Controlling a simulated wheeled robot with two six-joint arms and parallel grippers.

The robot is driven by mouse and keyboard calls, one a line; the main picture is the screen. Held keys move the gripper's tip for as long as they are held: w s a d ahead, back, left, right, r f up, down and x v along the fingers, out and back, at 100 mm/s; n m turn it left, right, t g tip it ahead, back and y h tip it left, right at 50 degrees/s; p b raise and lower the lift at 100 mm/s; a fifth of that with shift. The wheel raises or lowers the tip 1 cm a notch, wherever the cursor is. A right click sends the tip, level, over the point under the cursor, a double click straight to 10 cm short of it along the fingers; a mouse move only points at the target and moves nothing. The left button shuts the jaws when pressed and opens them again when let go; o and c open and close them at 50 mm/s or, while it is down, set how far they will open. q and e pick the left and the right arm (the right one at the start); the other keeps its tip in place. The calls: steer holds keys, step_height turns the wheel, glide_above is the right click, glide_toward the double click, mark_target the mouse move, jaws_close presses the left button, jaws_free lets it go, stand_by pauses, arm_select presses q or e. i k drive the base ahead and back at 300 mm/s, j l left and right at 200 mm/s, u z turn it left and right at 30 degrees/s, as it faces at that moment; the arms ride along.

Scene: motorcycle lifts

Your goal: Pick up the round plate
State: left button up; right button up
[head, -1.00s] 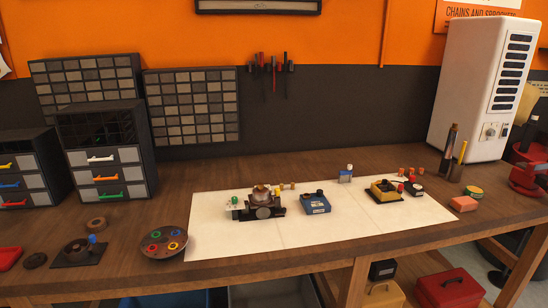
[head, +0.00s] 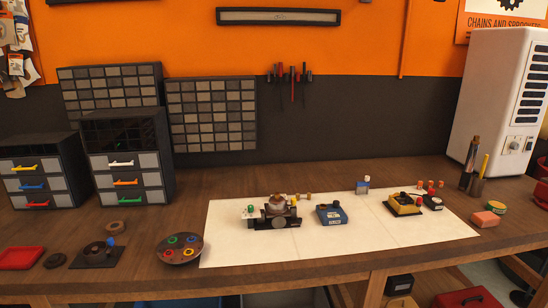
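The round plate (head: 180,258) is a dark brown disc lying on the wooden workbench at the left front, close to the bench's front edge. Several small coloured rings (head: 187,253) in green, red, blue and yellow sit on it. Its right side is at or very near the left edge of the white mat (head: 290,252); I cannot tell if they touch. Neither of my grippers shows in the head view.
On the workbench (head: 240,187), a dark fixture (head: 97,254), a brown ring (head: 116,227) and a red tray (head: 21,258) stand left of the plate. Drawer cabinets (head: 128,160) stand behind. A clamp device (head: 274,213) and blue box (head: 332,214) are on the mat. Bare wood lies behind the plate.

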mark_target(95, 250)
steer(key=u, duration=1.35)
